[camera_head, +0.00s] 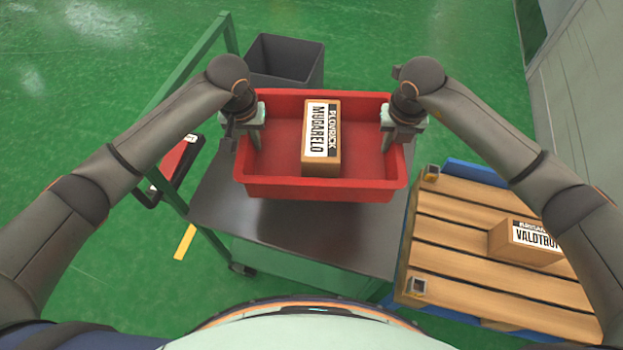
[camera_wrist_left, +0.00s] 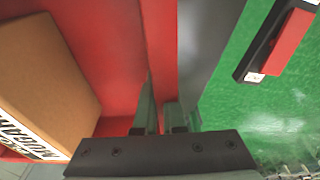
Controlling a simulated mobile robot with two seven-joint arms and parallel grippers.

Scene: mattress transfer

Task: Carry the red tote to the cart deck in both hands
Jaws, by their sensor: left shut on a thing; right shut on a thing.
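The red tote (camera_head: 320,188) is over the dark deck of the cart (camera_head: 290,232) in the head view; I cannot tell whether it touches the deck. A brown box with a white label (camera_head: 321,140) stands inside the tote. My left gripper (camera_head: 250,130) is shut on the tote's left wall. My right gripper (camera_head: 396,132) is shut on its right wall. In the left wrist view, the left fingers (camera_wrist_left: 160,115) straddle the red wall (camera_wrist_left: 160,45), with the box (camera_wrist_left: 45,75) to the left.
A dark grey bin (camera_head: 286,62) stands behind the tote. The cart's green rail (camera_head: 185,70) rises at left. A wooden pallet (camera_head: 470,237) with a labelled box (camera_head: 520,240) is at right. A red and black object (camera_head: 175,165) is beside the cart at left.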

